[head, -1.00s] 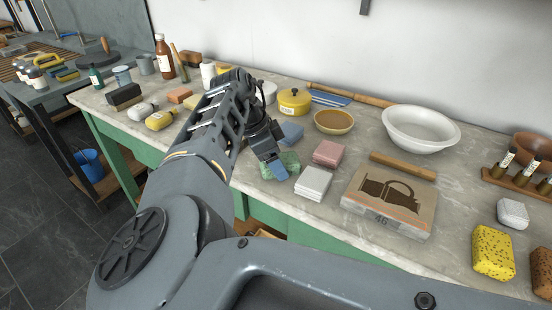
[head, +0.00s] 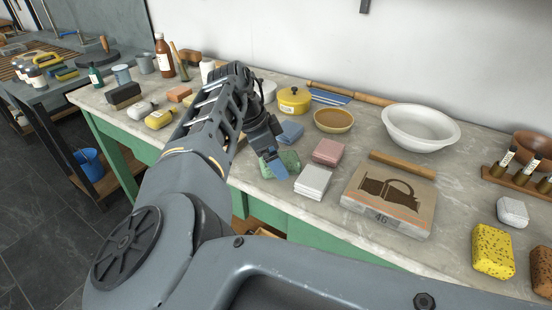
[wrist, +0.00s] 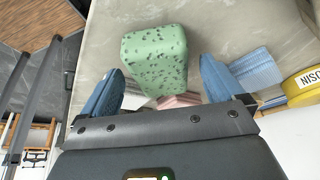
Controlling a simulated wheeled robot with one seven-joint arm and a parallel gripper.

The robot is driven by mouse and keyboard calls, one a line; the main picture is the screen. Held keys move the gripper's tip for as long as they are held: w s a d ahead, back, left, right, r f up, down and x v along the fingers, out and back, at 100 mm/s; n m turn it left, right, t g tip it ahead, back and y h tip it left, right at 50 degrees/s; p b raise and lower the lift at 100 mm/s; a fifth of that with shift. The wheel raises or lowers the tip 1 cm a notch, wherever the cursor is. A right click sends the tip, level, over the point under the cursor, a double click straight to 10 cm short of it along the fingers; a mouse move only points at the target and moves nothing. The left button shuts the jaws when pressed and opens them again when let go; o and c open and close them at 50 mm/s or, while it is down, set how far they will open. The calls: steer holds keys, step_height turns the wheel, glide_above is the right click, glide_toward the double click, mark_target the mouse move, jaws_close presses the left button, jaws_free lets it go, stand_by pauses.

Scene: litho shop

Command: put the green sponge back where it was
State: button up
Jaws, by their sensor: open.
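The green sponge (head: 291,158), dark-speckled, lies on the bench near its front edge. It sits left of the pink block and in front of a blue cloth. My gripper (head: 275,163) is over it and partly covers it in the head view. In the wrist view the green sponge (wrist: 155,58) shows ahead of and between the two blue fingers of my gripper (wrist: 161,68). The fingers are open, with gaps to the sponge on both sides, more clearly on the right. I cannot tell exactly how high the fingers are above the bench.
The pink block (head: 328,151), white tile stack (head: 313,182) and blue cloth (head: 291,131) stand close around the sponge. A yellow pot (head: 294,101) and tan bowl (head: 334,120) are behind. A large printed box (head: 390,199) lies to the right.

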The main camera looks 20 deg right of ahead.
steer(key=b+v, duration=0.1)
steer(key=v, duration=1)
steer(key=shift+r, duration=0.1)
